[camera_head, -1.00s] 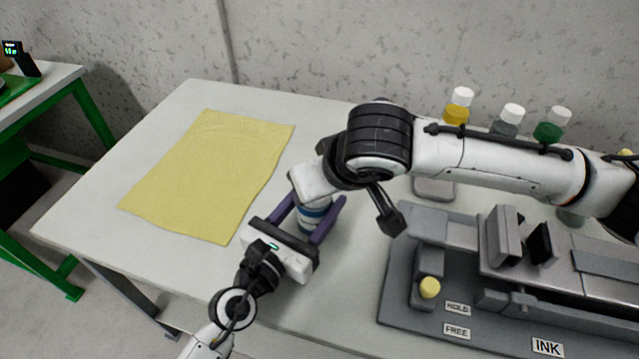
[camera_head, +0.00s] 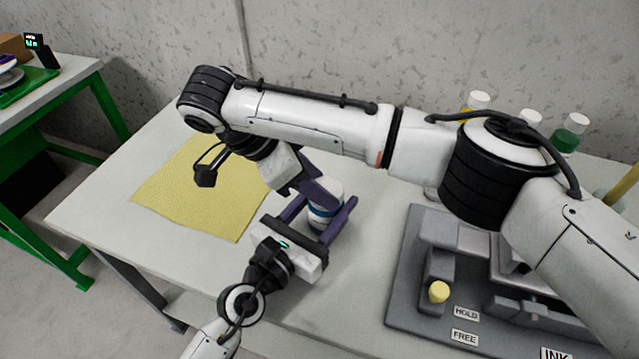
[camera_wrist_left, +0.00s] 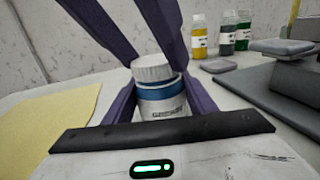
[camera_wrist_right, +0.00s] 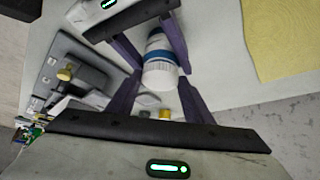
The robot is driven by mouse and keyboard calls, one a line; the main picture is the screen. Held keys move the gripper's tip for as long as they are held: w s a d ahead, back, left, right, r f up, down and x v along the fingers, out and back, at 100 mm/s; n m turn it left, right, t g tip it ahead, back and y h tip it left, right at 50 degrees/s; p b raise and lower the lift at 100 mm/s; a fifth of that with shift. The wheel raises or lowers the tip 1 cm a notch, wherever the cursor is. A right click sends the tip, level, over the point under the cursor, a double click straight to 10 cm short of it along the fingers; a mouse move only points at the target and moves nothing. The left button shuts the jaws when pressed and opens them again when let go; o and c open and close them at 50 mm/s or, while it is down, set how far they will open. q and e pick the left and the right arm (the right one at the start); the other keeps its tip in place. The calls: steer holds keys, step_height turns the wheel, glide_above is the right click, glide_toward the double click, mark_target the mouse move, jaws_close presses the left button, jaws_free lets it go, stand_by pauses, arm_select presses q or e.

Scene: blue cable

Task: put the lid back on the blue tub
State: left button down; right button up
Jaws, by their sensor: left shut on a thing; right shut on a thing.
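The blue tub (camera_head: 322,212) is white with a blue band and stands upright on the table. My left gripper (camera_head: 328,201) is shut on it, one purple finger on each side; the tub also shows in the left wrist view (camera_wrist_left: 163,105). The white lid (camera_wrist_left: 152,69) is at the tub's top, directly above the blue band; whether it is fully seated I cannot tell. My right gripper (camera_wrist_right: 160,78) is shut on the lid, its fingers reaching in from above at both sides. In the head view my right forearm and wrist partly hide this gripper.
A yellow cloth (camera_head: 190,195) lies on the table to the left. A grey fixture (camera_head: 430,300) with a yellow knob and HOLD, FREE and INK labels stands at the right. Yellow, grey and green bottles (camera_head: 568,136) stand behind. The table front between cloth and fixture is clear.

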steer(key=shift+w+m+g, duration=0.1)
steer(key=shift+m+g, duration=0.2)
steer(key=shift+m, duration=0.4)
steer(key=o, duration=1)
steer(key=shift+r, duration=2.3)
steer(key=shift+c, duration=0.4)
